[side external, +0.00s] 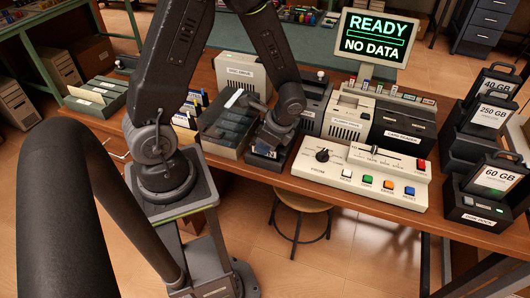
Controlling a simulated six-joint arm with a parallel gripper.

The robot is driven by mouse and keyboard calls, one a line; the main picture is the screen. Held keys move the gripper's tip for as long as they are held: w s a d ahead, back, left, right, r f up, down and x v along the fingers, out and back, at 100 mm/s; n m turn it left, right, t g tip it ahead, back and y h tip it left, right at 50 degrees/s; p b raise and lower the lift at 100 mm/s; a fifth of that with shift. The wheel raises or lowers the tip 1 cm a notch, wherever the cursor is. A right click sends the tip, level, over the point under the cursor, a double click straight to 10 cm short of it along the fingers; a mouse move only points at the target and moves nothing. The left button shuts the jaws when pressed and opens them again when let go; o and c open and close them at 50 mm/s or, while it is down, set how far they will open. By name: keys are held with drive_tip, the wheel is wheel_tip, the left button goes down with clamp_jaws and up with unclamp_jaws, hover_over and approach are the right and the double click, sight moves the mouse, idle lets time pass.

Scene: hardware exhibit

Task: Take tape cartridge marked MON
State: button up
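My gripper (268,146) points down near the front edge of the desk, just right of an open beige box (222,152). The box holds several dark cartridges (234,128) standing in a row. A small dark item with a bluish top (264,153) shows right at my fingertips. I cannot tell whether it is held or only beneath them. My arm and the small picture size hide the finger gap. No label reading MON can be made out on any cartridge.
A beige control panel (352,172) with a knob and coloured buttons stands right of my gripper. Behind it are a beige machine (347,115) and a screen (375,38) reading "READY NO DATA". Docks with GB cartridges (494,180) stand far right. A file tray (95,98) lies left.

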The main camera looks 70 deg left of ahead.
clamp_jaws()
